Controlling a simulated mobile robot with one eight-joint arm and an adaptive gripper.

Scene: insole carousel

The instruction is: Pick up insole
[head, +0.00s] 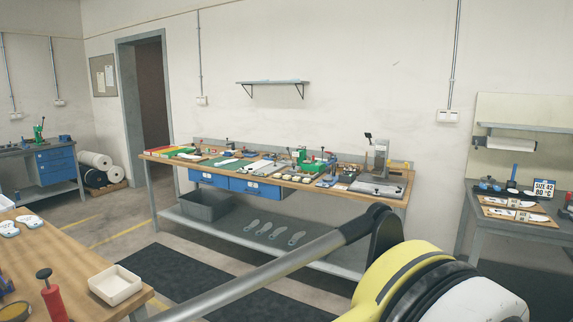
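Several grey insole-shaped pieces (280,232) lie in a row on the lower shelf of the long workbench (330,258). A pair of white insole-like pieces with blue marks (29,221) lies on the wooden table at the left edge. White flat pieces (531,217), perhaps insoles, lie on boards on the right-hand table. Which insole the task means I cannot tell. My arm crosses the foreground, with a grey tube and a yellow, black and white joint at the lower right. My gripper is not in view.
The workbench top is crowded with tools, mats and a press-like device (381,155). A grey bin (206,206) stands on its lower shelf. The left table (75,262) holds a white tray (116,285) and a red-handled tool (51,296). Dark mats (165,275) cover open floor between.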

